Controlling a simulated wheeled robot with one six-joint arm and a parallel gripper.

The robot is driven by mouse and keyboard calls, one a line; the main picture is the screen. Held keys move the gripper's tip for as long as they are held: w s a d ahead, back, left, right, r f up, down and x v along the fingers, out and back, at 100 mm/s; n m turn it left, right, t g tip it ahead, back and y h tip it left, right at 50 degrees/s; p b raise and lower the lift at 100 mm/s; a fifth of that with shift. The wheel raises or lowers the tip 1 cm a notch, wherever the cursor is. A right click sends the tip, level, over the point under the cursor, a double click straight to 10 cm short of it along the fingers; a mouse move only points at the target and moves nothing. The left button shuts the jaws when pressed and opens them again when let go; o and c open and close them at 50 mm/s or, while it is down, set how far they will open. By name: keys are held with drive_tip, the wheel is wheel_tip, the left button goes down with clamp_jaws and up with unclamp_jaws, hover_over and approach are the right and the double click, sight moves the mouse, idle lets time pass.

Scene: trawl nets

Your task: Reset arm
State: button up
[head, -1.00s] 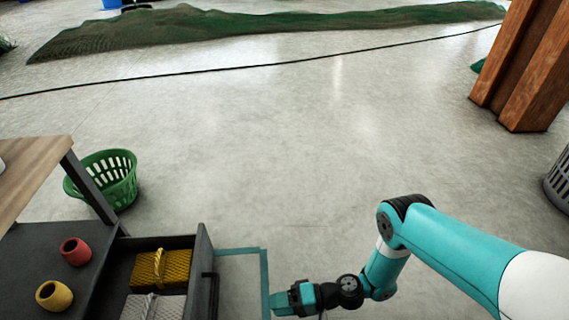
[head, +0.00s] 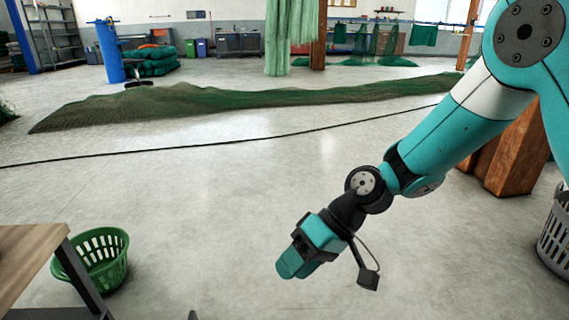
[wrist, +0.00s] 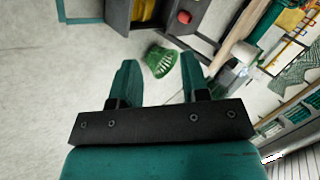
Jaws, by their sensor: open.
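My gripper (head: 290,268) hangs in the air over the bare floor, in the lower middle of the head view, with my teal arm reaching in from the upper right. In the wrist view the two teal fingers of my gripper (wrist: 158,85) stand apart with nothing between them. A green basket shows far beyond the fingertips there. My gripper touches nothing.
The green basket (head: 92,262) stands on the floor beside the wooden table (head: 30,262) at lower left. A grey basket (head: 555,238) and wooden posts (head: 508,160) are at right. A long green net (head: 240,102) lies across the floor behind. The middle floor is clear.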

drive_tip(key=s+d+r+t+h+p, duration=0.2)
drive_tip(key=s+d+r, duration=0.5)
drive_tip(key=s+r, duration=0.15)
drive_tip(key=s+d+r+t+h+p, duration=0.1)
drive_tip(key=s+d+r+h+p, duration=0.15)
drive_tip(key=s+d+r, duration=0.6)
wheel_tip(320, 180, up, 37)
drive_tip(key=w+a+p, duration=0.2)
drive_tip(key=p, duration=3.4)
drive_tip(key=shift+a+r+m, duration=0.15)
drive_tip(key=shift+a+m, duration=0.1)
drive_tip(key=shift+m, duration=0.15)
